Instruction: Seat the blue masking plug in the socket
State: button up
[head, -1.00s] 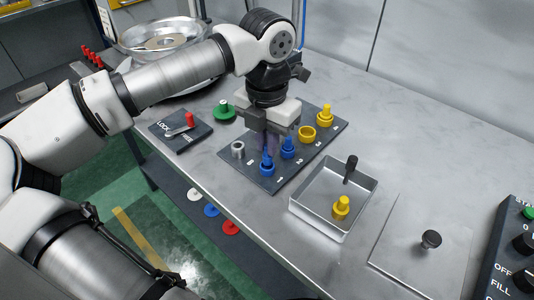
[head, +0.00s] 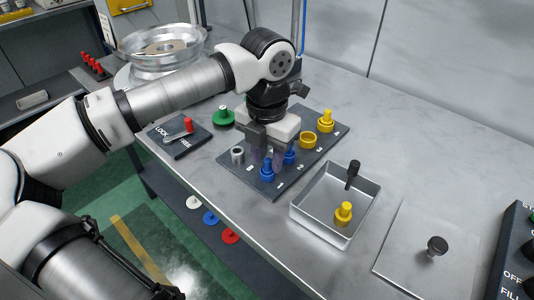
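A dark numbered plate (head: 262,191) lies on the bench. At position 1, a blue plug (head: 267,171) stands upright; whether it is fully down is too small to tell. A second blue plug (head: 290,156) stands at position 2, partly hidden behind a finger. A yellow ring socket (head: 308,140) at position 3 is empty. A yellow plug (head: 325,121) stands at the far end. A grey metal socket (head: 237,155) is at the near left end.
A metal tray (head: 309,222) to the right holds a yellow plug (head: 343,213) and a black-knobbed piece (head: 353,172). A flat plate with a black knob (head: 437,246) lies farther right. A lever panel (head: 180,149) and green plug (head: 223,117) are left of the numbered plate.

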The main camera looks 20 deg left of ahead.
aim_at(267, 160)
notch_tip(267, 160, up, 12)
jog(key=p, duration=0.7)
jog(key=shift+r+p, duration=0.15)
jog(key=shift+p, duration=0.15)
